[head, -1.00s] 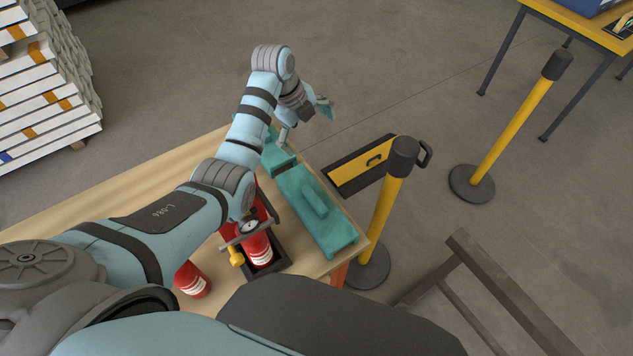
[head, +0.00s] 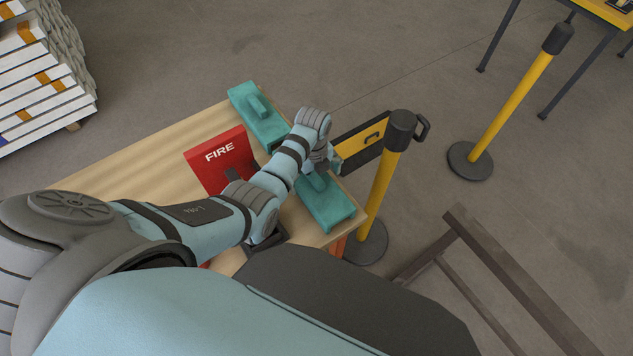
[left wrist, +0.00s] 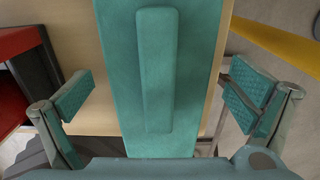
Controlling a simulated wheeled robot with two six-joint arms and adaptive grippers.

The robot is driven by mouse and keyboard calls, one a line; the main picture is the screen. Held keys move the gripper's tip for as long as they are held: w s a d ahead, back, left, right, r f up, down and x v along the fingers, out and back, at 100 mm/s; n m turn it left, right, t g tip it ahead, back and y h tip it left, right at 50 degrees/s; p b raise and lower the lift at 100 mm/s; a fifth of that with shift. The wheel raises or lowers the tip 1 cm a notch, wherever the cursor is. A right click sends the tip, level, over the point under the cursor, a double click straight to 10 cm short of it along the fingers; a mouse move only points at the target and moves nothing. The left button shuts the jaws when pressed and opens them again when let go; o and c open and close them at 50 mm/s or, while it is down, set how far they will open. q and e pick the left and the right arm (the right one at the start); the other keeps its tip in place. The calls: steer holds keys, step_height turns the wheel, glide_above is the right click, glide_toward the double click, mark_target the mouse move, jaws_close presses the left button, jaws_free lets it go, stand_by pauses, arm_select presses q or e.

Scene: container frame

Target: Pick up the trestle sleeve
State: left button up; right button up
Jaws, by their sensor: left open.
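Two teal blocks, each with a raised bar on top, lie along the right side of the wooden table; I take them as trestle sleeves. The near block (head: 328,212) is at the table's right corner, its upper part hidden by my left arm. The far block (head: 268,127) is at the back edge. My left gripper (head: 330,165) is over the near block, partly hidden by its own wrist. In the left wrist view, the left gripper (left wrist: 165,95) is open, its fingers on either side of a teal block (left wrist: 195,60) and apart from it. My right gripper is out of view.
A red FIRE board (head: 220,155) stands on the table (head: 140,140), beside my left forearm. A black tray (head: 268,243) is partly hidden below it. A yellow post (head: 382,190) and a yellow-black panel (head: 360,148) stand just beyond the right edge.

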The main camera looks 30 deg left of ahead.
arm_select(q)
steer(key=shift+a, duration=0.15)
steer(key=shift+c, duration=0.2)
steer(key=shift+w, duration=0.1)
steer(key=c, duration=1.2)
steer(key=shift+o, duration=0.2)
steer(key=shift+r, duration=0.1)
